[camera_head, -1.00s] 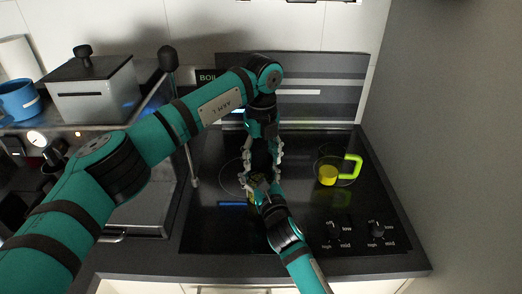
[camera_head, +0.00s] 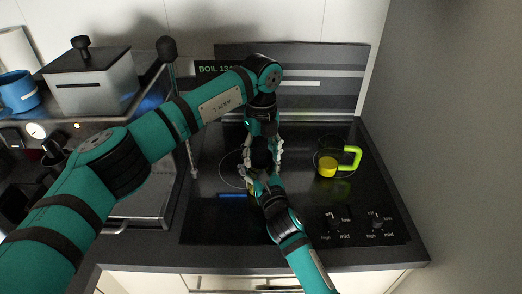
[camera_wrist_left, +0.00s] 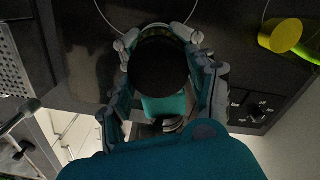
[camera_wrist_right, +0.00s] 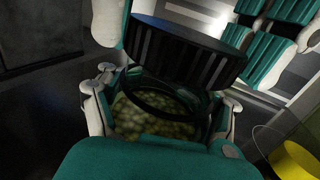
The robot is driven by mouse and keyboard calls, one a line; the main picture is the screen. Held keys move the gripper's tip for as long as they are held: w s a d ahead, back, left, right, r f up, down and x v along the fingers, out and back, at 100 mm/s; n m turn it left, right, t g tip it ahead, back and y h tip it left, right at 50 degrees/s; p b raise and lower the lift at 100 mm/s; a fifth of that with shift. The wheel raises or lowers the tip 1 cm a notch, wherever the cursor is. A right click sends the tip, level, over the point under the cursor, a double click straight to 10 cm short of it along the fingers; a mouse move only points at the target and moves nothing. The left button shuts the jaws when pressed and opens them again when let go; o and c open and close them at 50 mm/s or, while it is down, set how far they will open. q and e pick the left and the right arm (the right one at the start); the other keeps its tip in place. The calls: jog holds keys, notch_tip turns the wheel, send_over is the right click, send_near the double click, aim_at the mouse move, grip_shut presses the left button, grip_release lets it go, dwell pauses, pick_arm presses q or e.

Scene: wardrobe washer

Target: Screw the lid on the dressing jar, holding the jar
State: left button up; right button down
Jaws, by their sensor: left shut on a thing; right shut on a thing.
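The lid (camera_wrist_right: 185,50) is a black ridged disc. It is between the fingers of my left gripper (camera_head: 264,168), which is shut on it from above; it also shows in the left wrist view (camera_wrist_left: 158,66). The dressing jar (camera_wrist_right: 150,122) is clear with speckled green contents, and my right gripper (camera_wrist_right: 165,98) is shut around it. In the right wrist view the lid is above the jar's mouth, tilted in the picture, with a gap seemingly visible between them. In the head view the grippers hide most of the jar.
A metal box (camera_head: 92,87) and blue mug (camera_head: 18,93) are at left. A grey wall bounds the right.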

pick_arm(q)
jog(key=shift+f, duration=0.6)
dwell(0.4)
jog(key=o, duration=0.7)
jog(key=shift+r, duration=0.15)
jog(key=shift+r, duration=2.15)
jog(key=shift+c, duration=0.3)
jog(key=n, duration=0.2)
jog(key=r+n, duration=0.1)
jog(key=n, duration=0.3)
jog(key=shift+w+r, duration=0.15)
jog(key=shift+r, duration=0.2)
jog(key=n, duration=0.2)
jog(key=r+n, duration=0.1)
jog(key=n, duration=0.3)
jog(key=shift+w+a+r+n, duration=0.1)
jog(key=shift+r+n, duration=0.2)
